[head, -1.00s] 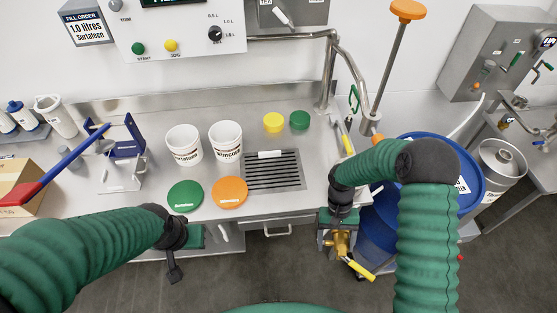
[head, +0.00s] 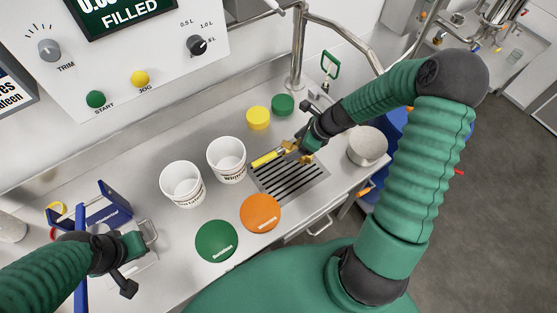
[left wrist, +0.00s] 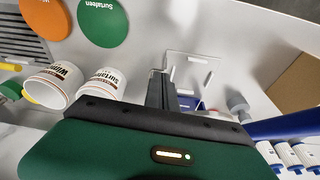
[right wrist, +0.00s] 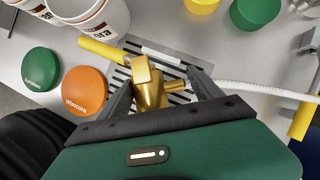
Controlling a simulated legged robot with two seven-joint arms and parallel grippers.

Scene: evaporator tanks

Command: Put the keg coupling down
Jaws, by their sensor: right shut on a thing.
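The keg coupling is a brass body with a yellow handle (head: 268,158). In the right wrist view its brass body (right wrist: 150,88) sits between the fingers of my right gripper (right wrist: 160,92). My right gripper (head: 303,152) is shut on it, over the black slotted drain grate (head: 291,183); I cannot tell whether the coupling touches the grate. A pale hose runs from the coupling to the right in the right wrist view. My left gripper (head: 133,250) is over the left part of the bench, near the blue-handled stand.
Two white cups (head: 182,184) (head: 227,159) stand left of the grate. Green (head: 216,241) and orange (head: 261,213) discs lie in front. Yellow (head: 258,117) and green (head: 283,104) caps stand behind. A steel pipe (head: 298,50) rises at the back. A metal pot-like top (head: 367,146) is at right.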

